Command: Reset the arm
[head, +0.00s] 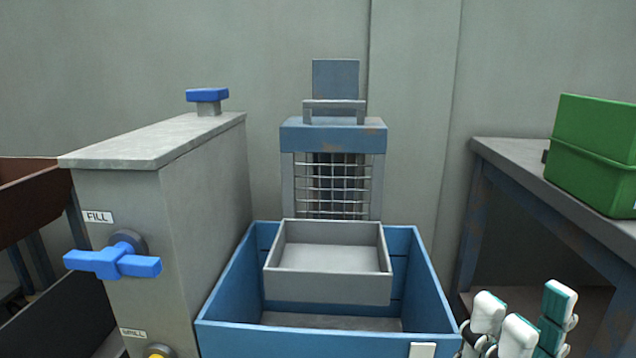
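My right gripper (528,318) shows at the bottom right of the head view, with white and teal fingers pointing up. Its fingers stand apart with nothing seen between them. It is to the right of the blue bin (425,290) and in front of the grey table, touching neither as far as I can see. The lower part of this gripper and its arm are cut off by the frame edge. My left gripper is not in view.
A grey cabinet with a blue FILL valve handle (113,262) stands left. A grey tray (330,290) sits in the blue bin before a wire-fronted unit (333,135). A green box (592,150) is on the grey table (510,158). A brown rack (30,200) is far left.

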